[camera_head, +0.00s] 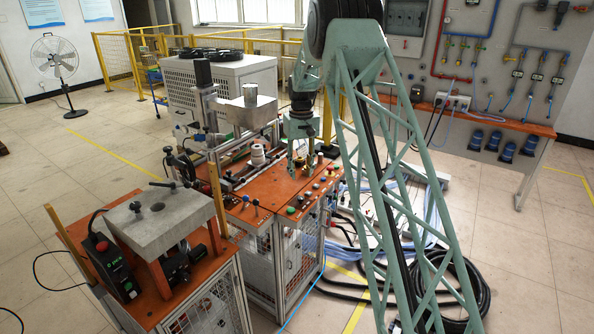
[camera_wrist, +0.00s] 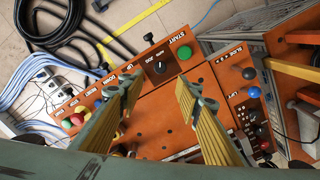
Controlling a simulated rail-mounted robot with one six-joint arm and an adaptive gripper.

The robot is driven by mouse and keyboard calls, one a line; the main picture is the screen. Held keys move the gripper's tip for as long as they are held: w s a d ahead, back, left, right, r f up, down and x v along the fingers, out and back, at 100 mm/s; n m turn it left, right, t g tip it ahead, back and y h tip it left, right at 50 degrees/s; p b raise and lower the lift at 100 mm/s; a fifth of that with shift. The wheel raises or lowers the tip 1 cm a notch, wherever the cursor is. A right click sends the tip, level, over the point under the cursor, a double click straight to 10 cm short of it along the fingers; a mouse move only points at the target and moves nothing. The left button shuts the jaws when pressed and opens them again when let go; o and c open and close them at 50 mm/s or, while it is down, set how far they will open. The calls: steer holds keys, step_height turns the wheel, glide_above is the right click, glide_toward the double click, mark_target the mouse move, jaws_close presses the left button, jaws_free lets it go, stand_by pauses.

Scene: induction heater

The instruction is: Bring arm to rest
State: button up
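My arm (camera_head: 382,150) is a green lattice link that rises in the middle of the head view and bends over at the top. My gripper (camera_head: 301,168) hangs down from it over the orange-topped machine bench (camera_head: 262,203). In the wrist view my gripper (camera_wrist: 158,86) shows two yellow, ribbed fingers spread apart with nothing between them. The orange control panel (camera_wrist: 172,62) lies below the fingers, with a black knob (camera_wrist: 159,67) and a green button (camera_wrist: 185,52). I cannot tell the exact height of the fingertips above the panel.
A white spool (camera_head: 258,154) and a metal cylinder (camera_head: 250,95) stand on the machine near my gripper. A bench with a grey block (camera_head: 160,218) is at front left. Black hoses (camera_head: 455,290) and blue cables lie on the floor at right. A panel with pipes stands behind.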

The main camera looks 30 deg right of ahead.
steer(key=shift+r, duration=0.1)
steer(key=s+a+r+b, duration=0.1)
steer(key=s+a+r, duration=0.25)
steer(key=r, duration=0.25)
steer(key=s+a+r+t, duration=0.1)
steer(key=s+a+r, duration=0.25)
steer(key=r, duration=0.25)
steer(key=s+a+r+b, duration=0.1)
steer(key=s+a+r, duration=0.2)
steer(key=s+r, duration=0.2)
steer(key=s+a+r+b, duration=0.1)
steer(key=s+a+r, duration=0.15)
steer(key=s, duration=0.25)
steer(key=s+a+r+t, duration=0.1)
steer(key=s+a+r, duration=0.1)
steer(key=s+r, duration=0.25)
steer(key=s+a+r+b, duration=0.1)
steer(key=s+a+r, duration=0.2)
steer(key=s, duration=0.2)
steer(key=s+a+f+b, duration=0.1)
steer(key=s+a, duration=0.2)
steer(key=s, duration=1)
steer(key=s+a+f+n+t+b, duration=0.1)
steer(key=s+a, duration=0.1)
steer(key=s, duration=1.1)
steer(key=s+a+f+t+b, duration=0.1)
steer(key=s+a, duration=0.2)
steer(key=s, duration=1)
steer(key=shift+a+f, duration=0.3)
steer(key=shift+a, duration=0.05)
